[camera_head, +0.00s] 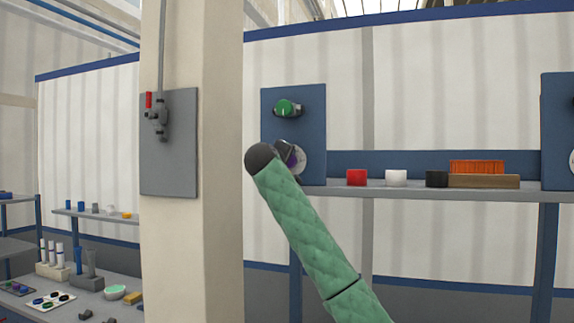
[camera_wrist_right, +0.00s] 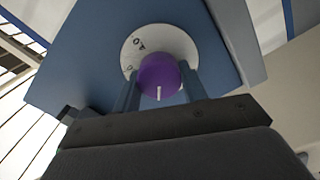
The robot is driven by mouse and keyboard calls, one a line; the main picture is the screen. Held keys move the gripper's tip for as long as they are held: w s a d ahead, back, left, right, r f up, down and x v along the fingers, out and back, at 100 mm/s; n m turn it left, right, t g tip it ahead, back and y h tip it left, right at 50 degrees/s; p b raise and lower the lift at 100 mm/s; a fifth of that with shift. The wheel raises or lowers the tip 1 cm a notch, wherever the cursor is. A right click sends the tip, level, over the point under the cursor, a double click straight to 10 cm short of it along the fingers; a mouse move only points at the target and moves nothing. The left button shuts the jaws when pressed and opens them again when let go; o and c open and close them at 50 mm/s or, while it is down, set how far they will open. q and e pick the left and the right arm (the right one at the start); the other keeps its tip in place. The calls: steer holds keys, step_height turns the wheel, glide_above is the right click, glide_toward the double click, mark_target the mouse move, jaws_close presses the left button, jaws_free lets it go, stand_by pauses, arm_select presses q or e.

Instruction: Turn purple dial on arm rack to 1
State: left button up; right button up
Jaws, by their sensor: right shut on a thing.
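The purple dial (camera_wrist_right: 158,72) sits on a round white plate (camera_wrist_right: 180,42) on a blue panel, and a white line on it points toward my gripper in the right wrist view. Dark markings show on the plate, but I cannot read them surely. My right gripper (camera_wrist_right: 160,84) has a finger on each side of the dial and is shut on it. In the head view my green-sleeved right arm reaches up to the blue panel (camera_head: 310,108), and the dial (camera_head: 294,156) is partly hidden behind the gripper. My left gripper is not in view.
A green knob (camera_head: 286,108) is above the dial on the same panel. A shelf to the right holds red (camera_head: 356,177), white (camera_head: 396,177) and black (camera_head: 437,178) pieces and an orange item (camera_head: 477,167). A beige pillar (camera_head: 218,230) stands left of the panel.

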steer(key=n, duration=0.4)
steer(key=shift+a+f+n+b, duration=0.1)
steer(key=shift+f+n+b, duration=0.1)
steer(key=shift+n+b, duration=0.1)
steer(key=n, duration=0.2)
steer(key=shift+n, duration=0.4)
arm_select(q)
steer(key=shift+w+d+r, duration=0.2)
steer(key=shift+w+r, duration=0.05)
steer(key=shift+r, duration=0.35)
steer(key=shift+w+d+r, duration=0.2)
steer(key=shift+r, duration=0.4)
arm_select(e)
steer(key=shift+f+n, duration=0.15)
steer(key=shift+n, duration=0.45)
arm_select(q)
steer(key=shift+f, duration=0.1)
arm_select(e)
steer(key=o, duration=1)
steer(key=shift+a, duration=0.1)
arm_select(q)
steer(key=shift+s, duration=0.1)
